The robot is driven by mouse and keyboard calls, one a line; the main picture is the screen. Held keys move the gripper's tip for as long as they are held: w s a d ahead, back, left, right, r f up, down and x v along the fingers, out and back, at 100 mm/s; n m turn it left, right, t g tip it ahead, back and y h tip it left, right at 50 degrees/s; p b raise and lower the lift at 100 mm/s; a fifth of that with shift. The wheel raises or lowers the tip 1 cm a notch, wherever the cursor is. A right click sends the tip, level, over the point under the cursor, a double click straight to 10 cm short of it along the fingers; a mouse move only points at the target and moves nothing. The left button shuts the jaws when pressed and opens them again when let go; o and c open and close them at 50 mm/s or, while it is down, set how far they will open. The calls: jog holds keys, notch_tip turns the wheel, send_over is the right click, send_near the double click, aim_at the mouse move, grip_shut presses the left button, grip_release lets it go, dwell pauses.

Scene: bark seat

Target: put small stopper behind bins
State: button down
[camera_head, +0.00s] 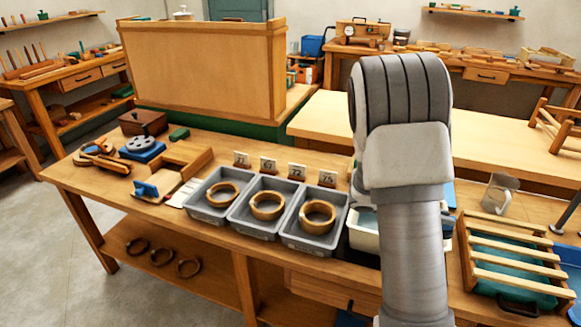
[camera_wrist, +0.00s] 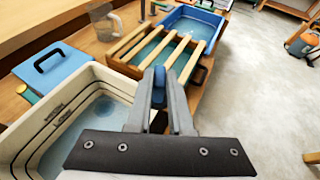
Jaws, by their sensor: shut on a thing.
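My gripper (camera_wrist: 160,88) is shut on a small blue piece, which I take to be the small stopper (camera_wrist: 158,76). In the wrist view it is held between the fingertips, in front of a slatted rack; its lower part is hidden by the fingers. In the head view my arm hides the gripper and the stopper. Three grey bins stand in a row on the bench: left (camera_head: 205,214), middle (camera_head: 253,230) and right (camera_head: 305,244). Each holds a wooden ring. Small number cards (camera_head: 268,165) stand behind the bins.
A white tub (camera_wrist: 20,135) with water and the slatted rack (camera_head: 515,267) over a tray lie right of the bins. A clear jug (camera_head: 498,193) stands behind the rack. A blue-topped block (camera_head: 146,189) and wooden pieces lie left of the bins. A tall wooden panel (camera_head: 205,70) rises behind.

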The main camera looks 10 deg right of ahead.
jog(key=w+a+f+n+t+y, duration=0.1)
jog(key=w+a+f+n+t, duration=0.1)
jog(key=a, duration=0.8)
jog(key=w+a+f+n+t+y, duration=0.1)
jog(key=a+f+n+t, duration=0.1)
jog(key=a, duration=0.8)
jog(key=w+a+f+n+t, duration=0.2)
jog(key=a+n+t, duration=0.2)
jog(key=a, duration=0.5)
jog(key=shift+w+a+f+t+y, duration=0.3)
jog(key=shift+a+f+t+y, duration=0.1)
jog(key=shift+t, duration=0.3)
jog(key=shift+r, duration=0.1)
